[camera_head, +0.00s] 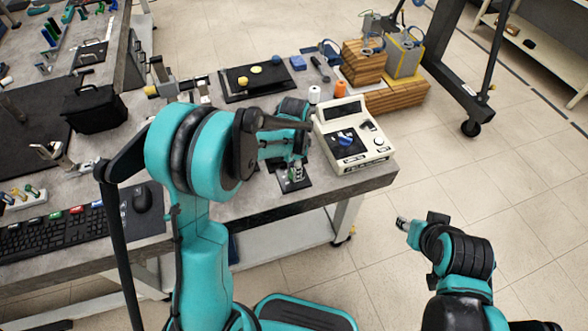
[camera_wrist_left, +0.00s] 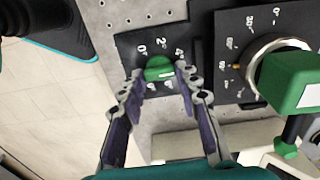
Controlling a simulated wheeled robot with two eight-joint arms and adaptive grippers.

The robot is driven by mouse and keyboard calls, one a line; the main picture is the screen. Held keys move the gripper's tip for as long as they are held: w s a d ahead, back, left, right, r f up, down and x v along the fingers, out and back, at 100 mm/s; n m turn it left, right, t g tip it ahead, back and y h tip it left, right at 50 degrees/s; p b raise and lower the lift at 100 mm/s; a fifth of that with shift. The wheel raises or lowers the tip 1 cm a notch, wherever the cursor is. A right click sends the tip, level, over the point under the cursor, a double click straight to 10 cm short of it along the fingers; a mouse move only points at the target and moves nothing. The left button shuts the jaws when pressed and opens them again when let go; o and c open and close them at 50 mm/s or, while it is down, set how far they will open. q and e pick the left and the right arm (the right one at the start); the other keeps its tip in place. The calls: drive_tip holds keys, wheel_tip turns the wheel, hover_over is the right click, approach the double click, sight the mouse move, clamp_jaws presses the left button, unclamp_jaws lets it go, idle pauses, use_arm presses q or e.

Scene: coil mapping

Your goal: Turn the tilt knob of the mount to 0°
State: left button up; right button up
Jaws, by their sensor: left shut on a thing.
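The tilt knob (camera_wrist_left: 158,68) is a small green knob on a dark plate (camera_wrist_left: 128,42) with white marks, 0° at upper left and 2 and 4 further right. A white line on the knob appears to point right, away from the 0° mark. My left gripper (camera_wrist_left: 160,78) has its two fingertips on either side of the knob and is shut on it. In the head view my left gripper (camera_head: 294,172) is low at the mount by the table's front edge, and its arm partly hides the mount. My right gripper (camera_head: 403,223) hangs over the floor, too small to read.
A larger dial (camera_wrist_left: 262,60) with a green block (camera_wrist_left: 292,78) sits right of the knob, close to my right finger. A white instrument box (camera_head: 352,140) stands right of my left gripper.

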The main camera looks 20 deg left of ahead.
use_arm(q)
drive_tip(key=n, duration=0.6)
drive_tip(key=shift+n, duration=0.3)
drive_tip(key=n, duration=0.6)
drive_tip(key=shift+a, duration=0.15)
drive_tip(key=n, duration=0.6)
drive_tip(key=shift+n, duration=0.3)
drive_tip(key=n, duration=0.5)
drive_tip(key=shift+a, duration=0.1)
drive_tip(key=shift+n, duration=0.3)
drive_tip(key=o, duration=1.1)
